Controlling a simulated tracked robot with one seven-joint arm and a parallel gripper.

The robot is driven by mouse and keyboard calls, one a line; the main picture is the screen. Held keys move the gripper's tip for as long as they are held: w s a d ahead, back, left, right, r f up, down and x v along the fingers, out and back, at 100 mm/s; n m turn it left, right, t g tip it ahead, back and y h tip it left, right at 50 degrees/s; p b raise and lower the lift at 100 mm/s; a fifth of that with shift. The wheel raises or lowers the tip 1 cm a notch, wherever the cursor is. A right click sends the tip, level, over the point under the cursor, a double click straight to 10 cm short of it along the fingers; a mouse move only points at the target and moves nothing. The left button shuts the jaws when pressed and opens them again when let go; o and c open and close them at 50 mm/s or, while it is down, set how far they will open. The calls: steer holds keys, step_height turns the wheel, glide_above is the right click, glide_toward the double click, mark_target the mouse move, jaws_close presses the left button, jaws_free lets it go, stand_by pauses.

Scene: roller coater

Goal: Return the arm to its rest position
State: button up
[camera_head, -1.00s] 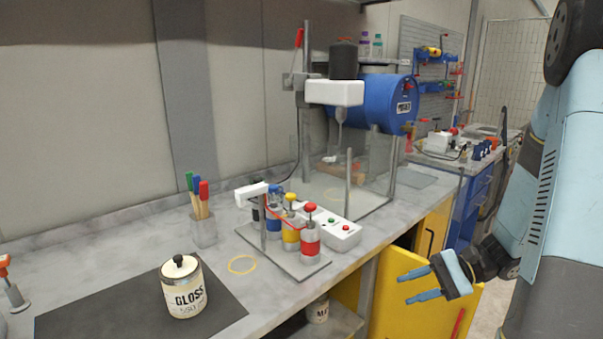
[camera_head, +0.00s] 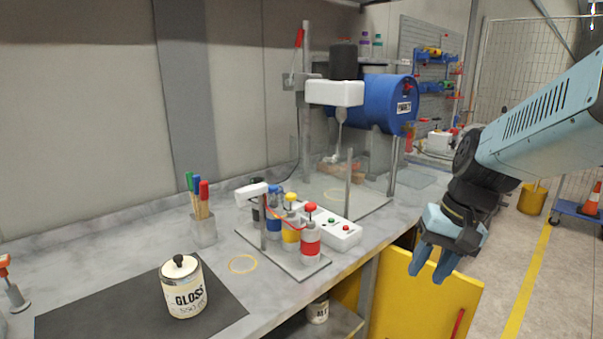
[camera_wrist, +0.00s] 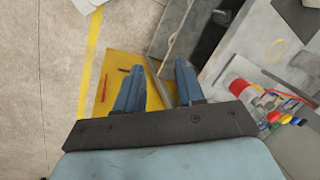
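My gripper (camera_head: 431,264) hangs at the right in the head view, in front of the bench edge and above the open yellow cabinet door (camera_head: 425,300). Its two blue fingers point down. In the wrist view, my gripper (camera_wrist: 160,85) has its fingers apart with nothing between them; the yellow door (camera_wrist: 120,75) lies below. My arm comes in from the right edge of the head view, roughly level.
A GLOSS can (camera_head: 184,288) stands on a dark mat on the bench. A rack with red, yellow and blue bottles (camera_head: 310,240) is near the bench edge. A mixer (camera_head: 335,92) stands behind. Open floor (camera_head: 565,280) lies to the right, with a cone (camera_head: 592,198).

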step_height(320, 180, up, 8)
steer(key=s+n+t+h, duration=0.2)
steer(key=t+h, duration=0.1)
steer(key=t, duration=0.2)
steer(key=shift+s+d+r, duration=0.25)
steer(key=shift+d, duration=0.15)
stand_by(0.7)
